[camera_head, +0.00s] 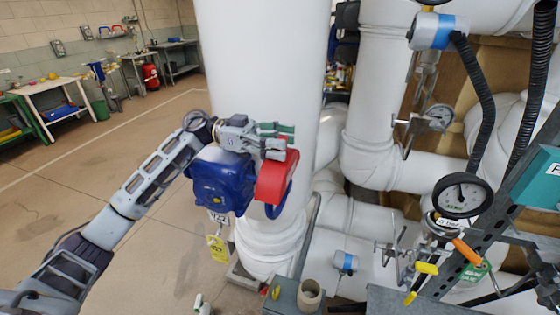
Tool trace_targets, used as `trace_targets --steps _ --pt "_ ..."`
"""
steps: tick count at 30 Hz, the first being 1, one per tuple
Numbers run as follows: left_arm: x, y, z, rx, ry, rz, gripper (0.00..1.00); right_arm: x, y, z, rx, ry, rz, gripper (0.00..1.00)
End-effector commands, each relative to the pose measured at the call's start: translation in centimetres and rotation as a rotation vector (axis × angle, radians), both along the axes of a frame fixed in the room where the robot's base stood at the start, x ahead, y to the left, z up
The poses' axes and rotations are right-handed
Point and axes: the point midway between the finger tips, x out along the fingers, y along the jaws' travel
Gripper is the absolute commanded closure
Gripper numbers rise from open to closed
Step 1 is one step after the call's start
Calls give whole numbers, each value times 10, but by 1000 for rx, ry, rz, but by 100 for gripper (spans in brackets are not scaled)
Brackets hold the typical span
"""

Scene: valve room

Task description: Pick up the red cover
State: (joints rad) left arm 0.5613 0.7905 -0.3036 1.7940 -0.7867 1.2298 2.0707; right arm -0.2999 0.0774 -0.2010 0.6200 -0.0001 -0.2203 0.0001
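The red cover (272,182) is at the right side of a blue valve housing (220,182), in front of the thick white vertical pipe. My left arm comes in from the left, and my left gripper (276,142) is at the top edge of the red cover. Its green-tipped fingers show apart, one above the other, with the lower one overlapping the cover's top. Whether they touch the cover is hard to tell. The blue housing's far side is hidden. My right gripper is not in view.
A yellow tag (217,248) hangs below the blue housing. White pipes, a pressure gauge (462,195), black hoses and a grey metal frame (480,230) crowd the right side. A small beige cup (310,294) stands at the bottom. The floor on the left is clear.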

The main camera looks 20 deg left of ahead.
Motion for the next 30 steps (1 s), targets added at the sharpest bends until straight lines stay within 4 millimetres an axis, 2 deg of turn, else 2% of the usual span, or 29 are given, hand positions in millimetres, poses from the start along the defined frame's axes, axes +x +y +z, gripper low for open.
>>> trace_targets --steps 1,10,22,30 --pt "0 0 0 0 0 0 56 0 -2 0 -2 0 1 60" --pt "0 0 0 0 0 0 94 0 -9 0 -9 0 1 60" --pt "0 0 4 0 -2 0 94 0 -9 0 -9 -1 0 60" --pt "0 0 24 0 -4 0 94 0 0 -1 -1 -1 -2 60"
